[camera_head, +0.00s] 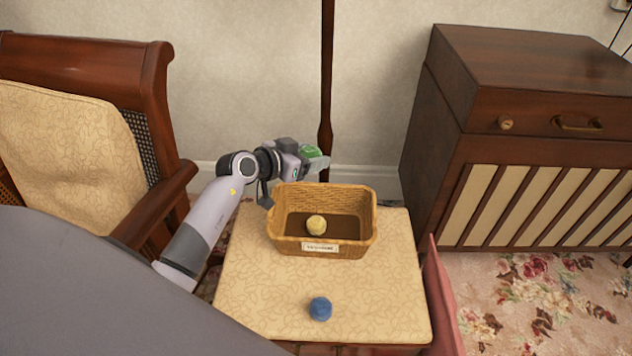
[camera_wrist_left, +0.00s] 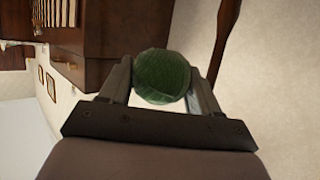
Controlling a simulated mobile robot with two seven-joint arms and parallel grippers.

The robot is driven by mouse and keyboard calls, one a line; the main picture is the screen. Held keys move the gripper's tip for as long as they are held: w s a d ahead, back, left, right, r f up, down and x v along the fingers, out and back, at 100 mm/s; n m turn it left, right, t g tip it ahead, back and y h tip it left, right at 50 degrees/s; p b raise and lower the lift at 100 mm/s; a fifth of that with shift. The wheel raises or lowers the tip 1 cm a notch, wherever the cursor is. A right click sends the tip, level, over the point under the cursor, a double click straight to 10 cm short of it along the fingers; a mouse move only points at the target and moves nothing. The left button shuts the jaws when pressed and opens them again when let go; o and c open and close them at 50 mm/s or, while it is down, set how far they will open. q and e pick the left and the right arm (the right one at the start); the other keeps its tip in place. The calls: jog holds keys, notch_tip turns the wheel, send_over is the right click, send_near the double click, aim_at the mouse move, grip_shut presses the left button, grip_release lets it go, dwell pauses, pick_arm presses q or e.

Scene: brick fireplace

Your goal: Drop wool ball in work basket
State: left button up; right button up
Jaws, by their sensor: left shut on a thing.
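My left gripper (camera_head: 313,158) is shut on a green wool ball (camera_wrist_left: 162,77), which sits between its two fingers in the left wrist view. In the head view the green ball (camera_head: 309,151) shows only partly, behind the gripper. The gripper holds it above and behind the far rim of the wicker work basket (camera_head: 284,243). A cream wool ball (camera_head: 316,225) lies inside the basket on its brown bottom. A blue wool ball (camera_head: 320,308) lies in front of the basket. My right gripper is not in view.
The basket and blue ball rest on a cream patterned stool top (camera_head: 255,295). A wooden armchair (camera_head: 155,110) stands at the left, a dark wooden cabinet (camera_head: 425,135) at the right. A thin dark pole (camera_head: 327,80) rises behind the basket. The stool's front left is clear.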

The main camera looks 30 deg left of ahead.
pick_arm(q)
notch_tip(320, 180, down, 14)
jog(key=w+n+y+b, duration=0.1)
jog(key=b, duration=0.9)
jog(key=shift+w+d+f+t, duration=0.15)
jog(key=shift+w+d+t, duration=0.15)
jog(key=shift+w+d, duration=0.1)
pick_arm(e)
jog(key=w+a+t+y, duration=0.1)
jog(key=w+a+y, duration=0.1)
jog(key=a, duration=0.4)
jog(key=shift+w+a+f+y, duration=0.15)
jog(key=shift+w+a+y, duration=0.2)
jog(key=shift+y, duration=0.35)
pick_arm(q)
jog(key=o, duration=1.1)
jog(key=p+v, duration=0.4)
jog(key=v, duration=0.3)
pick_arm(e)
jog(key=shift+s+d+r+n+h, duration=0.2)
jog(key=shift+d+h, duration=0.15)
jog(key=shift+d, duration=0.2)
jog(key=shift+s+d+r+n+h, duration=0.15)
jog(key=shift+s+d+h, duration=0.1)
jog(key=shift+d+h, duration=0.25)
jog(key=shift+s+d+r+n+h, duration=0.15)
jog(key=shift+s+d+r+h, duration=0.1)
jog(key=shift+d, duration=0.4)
